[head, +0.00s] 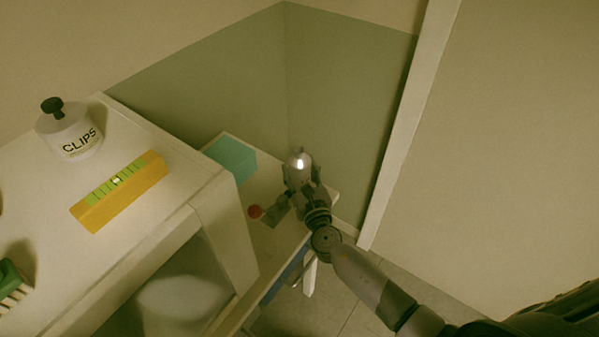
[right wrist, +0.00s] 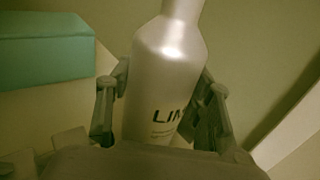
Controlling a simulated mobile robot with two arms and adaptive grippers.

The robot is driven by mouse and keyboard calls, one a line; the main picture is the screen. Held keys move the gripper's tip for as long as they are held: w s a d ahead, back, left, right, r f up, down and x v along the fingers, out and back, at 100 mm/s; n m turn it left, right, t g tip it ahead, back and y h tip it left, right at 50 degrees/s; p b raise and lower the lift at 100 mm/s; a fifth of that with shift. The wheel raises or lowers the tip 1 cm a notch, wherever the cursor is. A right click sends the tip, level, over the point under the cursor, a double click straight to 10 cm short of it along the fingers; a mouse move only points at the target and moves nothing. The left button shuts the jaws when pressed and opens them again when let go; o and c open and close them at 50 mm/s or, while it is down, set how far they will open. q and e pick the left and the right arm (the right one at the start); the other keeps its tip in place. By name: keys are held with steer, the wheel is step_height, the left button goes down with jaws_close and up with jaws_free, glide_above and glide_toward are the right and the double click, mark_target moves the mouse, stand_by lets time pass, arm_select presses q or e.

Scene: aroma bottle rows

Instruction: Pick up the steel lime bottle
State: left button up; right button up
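The steel lime bottle (right wrist: 168,75) is silvery, with dark letters "LIM" showing on its front. In the right wrist view it stands upright between the two fingers of my right gripper (right wrist: 163,105). The fingers lie against its sides, and the gripper looks shut on it. The bottle's lower end is hidden behind the gripper body. In the head view the bottle's shiny top (head: 299,158) shows at the end of my right gripper (head: 303,188), over the small white table. I cannot tell whether its base touches the surface. My left gripper is not in view.
A teal box (head: 232,158) sits on the small table (head: 268,181), left of the bottle. A red ball-like thing (head: 255,212) is close to my gripper. The nearer white counter (head: 140,142) holds a CLIPS jar (head: 72,135) and a yellow level-like block (head: 120,192). A wall post (head: 408,130) stands right.

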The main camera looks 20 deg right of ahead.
steer(key=c, duration=0.8)
steer(key=shift+c, duration=0.2)
